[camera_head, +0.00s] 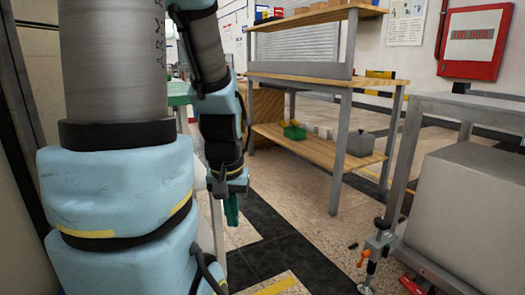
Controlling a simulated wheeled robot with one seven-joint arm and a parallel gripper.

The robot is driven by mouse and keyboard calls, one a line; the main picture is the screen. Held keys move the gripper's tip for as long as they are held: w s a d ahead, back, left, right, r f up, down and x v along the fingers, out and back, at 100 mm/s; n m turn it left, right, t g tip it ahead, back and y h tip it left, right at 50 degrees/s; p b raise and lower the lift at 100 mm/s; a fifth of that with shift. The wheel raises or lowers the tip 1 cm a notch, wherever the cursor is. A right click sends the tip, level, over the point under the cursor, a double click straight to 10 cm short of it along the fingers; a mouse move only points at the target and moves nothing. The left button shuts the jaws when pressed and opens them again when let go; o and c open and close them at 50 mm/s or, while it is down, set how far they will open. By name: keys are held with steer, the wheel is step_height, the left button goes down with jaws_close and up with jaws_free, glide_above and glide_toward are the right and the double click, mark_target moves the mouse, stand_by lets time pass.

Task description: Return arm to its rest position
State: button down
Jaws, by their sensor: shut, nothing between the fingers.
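My arm runs down the left of the head view, with pale blue covers and grey links. My gripper (231,209) hangs at the end of the arm, pointing down, left of the picture's middle. Its teal fingers are together with nothing visible between them. It is in the air above the floor, apart from the shelves and benches.
A wooden-shelved workbench (305,148) stands behind, holding a green bin (295,132) and a grey box (360,143) on its lower shelf. A metal frame with a large grey block (470,205) stands at right. A red wall box (474,42) hangs behind. Floor between is mostly clear.

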step_height(320, 180, up, 37)
steer(key=p, duration=3.5)
steer(key=shift+p, duration=0.3)
